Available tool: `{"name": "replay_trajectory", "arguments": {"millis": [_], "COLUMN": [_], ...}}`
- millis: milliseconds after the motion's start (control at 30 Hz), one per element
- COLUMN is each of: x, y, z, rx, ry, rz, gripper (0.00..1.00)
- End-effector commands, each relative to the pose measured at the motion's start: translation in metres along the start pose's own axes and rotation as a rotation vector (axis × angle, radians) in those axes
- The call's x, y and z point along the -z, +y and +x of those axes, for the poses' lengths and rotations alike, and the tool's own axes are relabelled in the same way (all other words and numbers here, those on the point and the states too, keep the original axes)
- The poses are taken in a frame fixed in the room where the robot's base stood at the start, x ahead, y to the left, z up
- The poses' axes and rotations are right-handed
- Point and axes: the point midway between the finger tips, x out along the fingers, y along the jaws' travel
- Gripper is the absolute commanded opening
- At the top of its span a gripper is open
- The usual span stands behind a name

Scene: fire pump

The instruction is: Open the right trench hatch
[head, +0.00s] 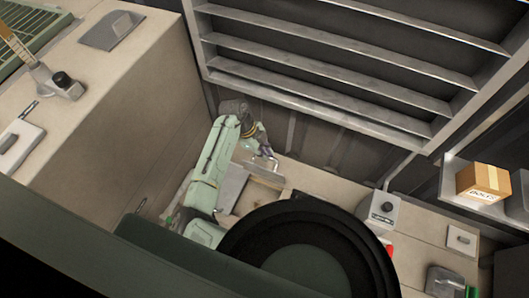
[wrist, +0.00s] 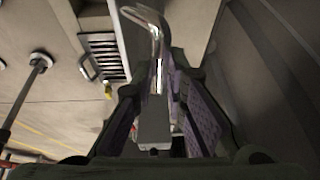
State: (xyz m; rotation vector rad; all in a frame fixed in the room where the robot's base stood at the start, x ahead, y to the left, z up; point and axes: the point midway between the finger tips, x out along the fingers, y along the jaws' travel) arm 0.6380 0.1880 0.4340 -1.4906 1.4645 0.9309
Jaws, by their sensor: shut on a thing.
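My gripper (head: 261,148) reaches down to a bent metal handle (head: 265,161) on a pale hatch panel (head: 266,176) in the middle of the head view. In the wrist view the shiny handle (wrist: 156,50) runs between the two purple-padded fingers of my gripper (wrist: 158,92), which are shut on it. The pale panel (wrist: 182,28) lies just beyond the handle. A grey and brown recess (head: 233,188) shows beside the panel in the head view. My arm hides part of it, and how far the panel is tilted is hard to tell.
A large louvred frame (head: 320,55) stands behind the gripper. A pale block (head: 130,90) rises at the left. A grey box with a black knob (head: 385,209) and a shelf with a cardboard box (head: 484,181) are at the right. A slotted grate (wrist: 103,55) shows in the wrist view.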

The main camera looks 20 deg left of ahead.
Motion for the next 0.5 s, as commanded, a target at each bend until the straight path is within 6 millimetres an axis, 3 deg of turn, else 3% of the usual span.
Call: {"name": "replay_trajectory", "arguments": {"millis": [267,500], "x": [0.000,-0.001], "y": [-0.002,-0.025], "z": [0.000,0.003], "rx": [0.001,0.001], "ry": [-0.001,-0.002], "rz": [0.000,0.003], "gripper": [0.00,0.00]}}
